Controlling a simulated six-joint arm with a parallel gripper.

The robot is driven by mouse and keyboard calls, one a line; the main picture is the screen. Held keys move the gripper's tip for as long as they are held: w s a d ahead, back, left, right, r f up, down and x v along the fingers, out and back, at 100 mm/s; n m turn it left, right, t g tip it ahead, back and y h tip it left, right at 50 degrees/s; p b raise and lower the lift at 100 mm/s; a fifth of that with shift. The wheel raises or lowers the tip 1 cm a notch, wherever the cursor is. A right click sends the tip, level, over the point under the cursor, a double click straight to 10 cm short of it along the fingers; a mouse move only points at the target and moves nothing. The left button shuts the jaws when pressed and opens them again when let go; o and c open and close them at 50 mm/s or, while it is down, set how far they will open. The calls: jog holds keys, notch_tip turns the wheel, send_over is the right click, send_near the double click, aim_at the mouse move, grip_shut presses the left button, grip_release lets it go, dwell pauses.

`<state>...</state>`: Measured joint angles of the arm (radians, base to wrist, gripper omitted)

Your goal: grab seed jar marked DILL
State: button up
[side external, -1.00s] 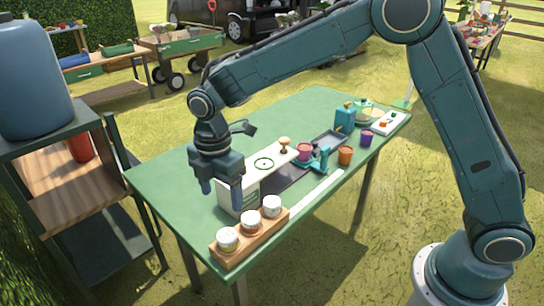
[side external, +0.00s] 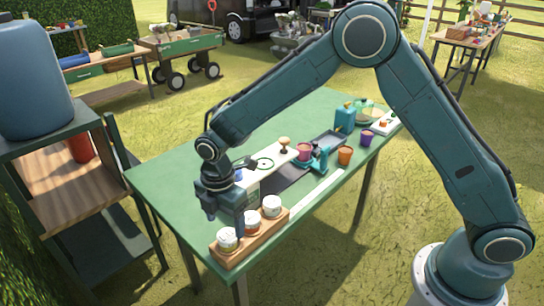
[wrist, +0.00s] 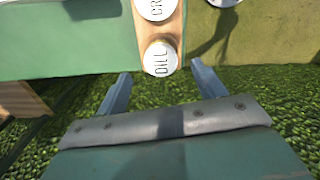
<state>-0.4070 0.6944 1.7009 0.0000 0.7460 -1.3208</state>
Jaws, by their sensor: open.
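The DILL jar (wrist: 160,58) has a white lid with its name readable in the wrist view. It stands at the end of a wooden rack (wrist: 141,32). In the side view it appears to be the nearest jar (side external: 228,240) of three. My gripper (side external: 226,217) is open, fingers pointing down, just above that end of the rack. In the wrist view the DILL lid lies between and slightly beyond my fingertips (wrist: 158,76). Nothing is between the fingers.
A jar whose label begins CR (wrist: 156,8) is right beside DILL, and a third jar (side external: 271,206) is at the rack's far end. The rack sits close to the green table's edge (side external: 160,222).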

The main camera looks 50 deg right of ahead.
aim_at(227, 235)
jog(key=shift+f, duration=0.2)
jog(key=shift+f, duration=2.45)
jog(key=shift+c, duration=0.3)
jog(key=c, duration=1)
